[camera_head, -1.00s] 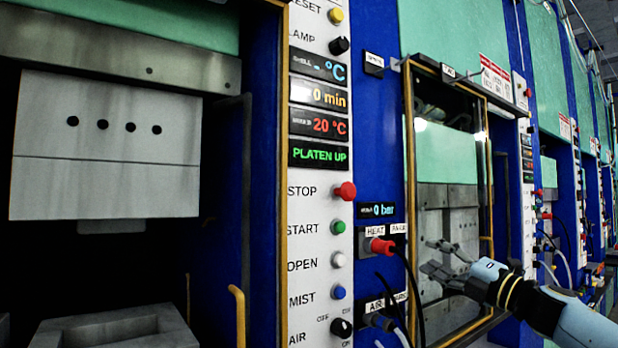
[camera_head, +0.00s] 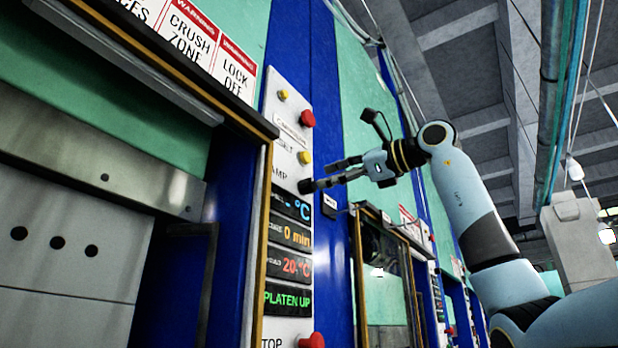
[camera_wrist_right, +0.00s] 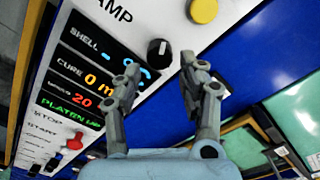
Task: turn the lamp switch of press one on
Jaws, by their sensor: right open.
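The lamp switch is a round black knob (camera_wrist_right: 159,53) with a pale pointer mark, beside the "AMP" end of its label on the white control panel (camera_wrist_right: 135,20). In the head view the knob (camera_head: 306,186) sits just at the tips of my right gripper (camera_head: 325,174). My right gripper is open and empty; in the wrist view its fingertips (camera_wrist_right: 160,66) stand either side of the knob's line, with the knob just beyond them. Whether a finger touches it I cannot tell. My left gripper is not in view.
A yellow button (camera_wrist_right: 203,10) lies close to the knob. Lit displays (camera_head: 291,235) sit below it, and a red button (camera_head: 307,118) is higher on the panel. A glass-doored press (camera_head: 385,275) stands to the right.

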